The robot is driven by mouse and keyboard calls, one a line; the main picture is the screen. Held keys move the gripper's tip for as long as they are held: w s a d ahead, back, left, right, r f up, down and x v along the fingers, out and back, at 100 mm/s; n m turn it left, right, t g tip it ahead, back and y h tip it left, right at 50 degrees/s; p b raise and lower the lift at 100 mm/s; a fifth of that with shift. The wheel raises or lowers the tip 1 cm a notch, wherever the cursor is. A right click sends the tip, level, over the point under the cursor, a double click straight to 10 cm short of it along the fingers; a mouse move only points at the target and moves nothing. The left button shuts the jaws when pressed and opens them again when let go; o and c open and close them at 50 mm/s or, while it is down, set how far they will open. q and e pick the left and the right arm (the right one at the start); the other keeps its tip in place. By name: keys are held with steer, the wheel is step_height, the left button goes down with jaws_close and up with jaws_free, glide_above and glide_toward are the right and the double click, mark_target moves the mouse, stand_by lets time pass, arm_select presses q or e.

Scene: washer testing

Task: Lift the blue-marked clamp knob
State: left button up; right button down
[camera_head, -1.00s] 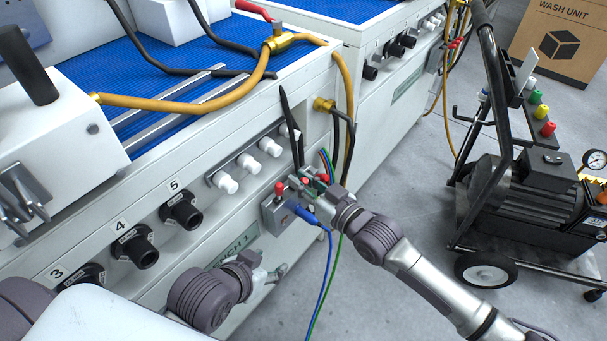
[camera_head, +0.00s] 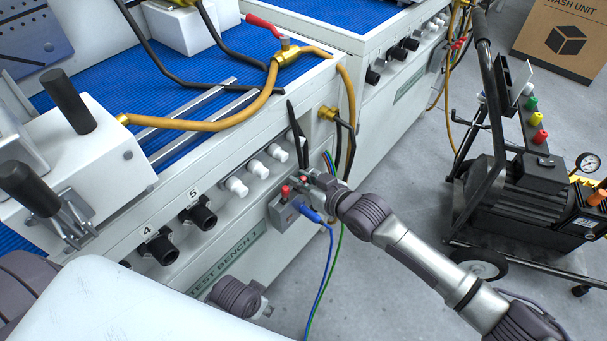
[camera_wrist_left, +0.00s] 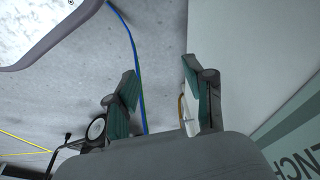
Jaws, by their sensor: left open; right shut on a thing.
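Two black cylindrical knobs, an upper one (camera_head: 68,101) and a lower one (camera_head: 28,187), stand on the white clamp blocks at the left of the bench. I cannot make out a blue mark on either. My left gripper (camera_wrist_left: 158,80) is open in the left wrist view, with floor and bench side between its fingers. In the head view it is low beside the bench front, well away from the knobs, its fingers mostly hidden. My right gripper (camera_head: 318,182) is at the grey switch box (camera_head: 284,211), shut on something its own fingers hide.
A blue plug (camera_head: 308,213) with a blue cable sits at the switch box, and a green cable hangs beside it. Black ports (camera_head: 160,246) and white knobs line the bench front. A yellow hose (camera_head: 210,124) crosses the bench top. A wheeled pump cart (camera_head: 520,195) stands right.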

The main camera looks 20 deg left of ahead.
steer(key=h+p, duration=0.1)
steer(key=p, duration=0.2)
steer(key=shift+w+a+r+g+h, duration=0.1)
steer(key=shift+w+a+g+h, duration=0.05)
steer(key=shift+a+g+h, duration=0.25)
arm_select(q)
steer(key=s+f, duration=0.6)
steer(key=f, duration=0.6)
steer(key=shift+s+a+g, duration=0.35)
steer(key=shift+a+g, duration=0.05)
steer(key=shift+a, duration=0.05)
arm_select(e)
steer(key=c, duration=1.1)
jaws_free()
steer(key=v, duration=1.1)
steer(key=shift+d+r, duration=0.25)
steer(key=shift+r, duration=0.05)
steer(key=shift+f, duration=0.1)
